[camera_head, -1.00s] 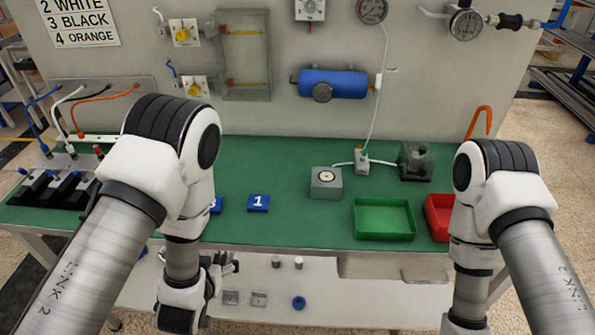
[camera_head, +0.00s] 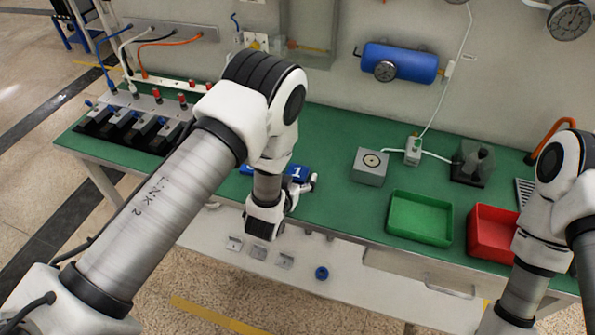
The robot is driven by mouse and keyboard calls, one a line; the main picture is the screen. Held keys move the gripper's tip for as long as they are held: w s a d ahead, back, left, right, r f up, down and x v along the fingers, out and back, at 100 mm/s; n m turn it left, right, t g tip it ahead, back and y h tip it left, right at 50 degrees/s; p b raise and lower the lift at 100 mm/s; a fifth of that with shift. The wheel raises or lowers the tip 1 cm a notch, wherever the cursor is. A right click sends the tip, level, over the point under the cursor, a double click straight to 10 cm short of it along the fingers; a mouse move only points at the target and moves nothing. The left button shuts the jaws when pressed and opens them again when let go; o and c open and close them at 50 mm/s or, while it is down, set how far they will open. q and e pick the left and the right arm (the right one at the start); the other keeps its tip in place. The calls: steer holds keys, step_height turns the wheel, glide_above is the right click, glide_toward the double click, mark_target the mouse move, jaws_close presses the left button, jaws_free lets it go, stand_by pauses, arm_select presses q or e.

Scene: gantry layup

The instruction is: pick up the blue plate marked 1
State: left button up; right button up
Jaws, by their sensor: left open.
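The blue plate marked 1 (camera_head: 298,172) lies flat on the green bench top, with its white number partly showing. My left gripper (camera_head: 308,184) is at the bench's front edge, right beside the plate and on its near side in the picture. It is open, and my left wrist hides part of it. I cannot tell whether a finger touches the plate. Another blue plate (camera_head: 246,170) shows only in part behind my left arm. My right arm is at the right, with its gripper out of view.
A grey block with a round top (camera_head: 370,166), a green tray (camera_head: 420,218) and a red tray (camera_head: 492,232) stand right of the plate. A dark fixture (camera_head: 472,163) stands behind the trays. Black connectors (camera_head: 128,128) line the bench's left end. A panel rises behind.

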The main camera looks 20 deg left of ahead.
arm_select(q)
steer(key=c, duration=1.2)
steer(key=shift+c, duration=0.2)
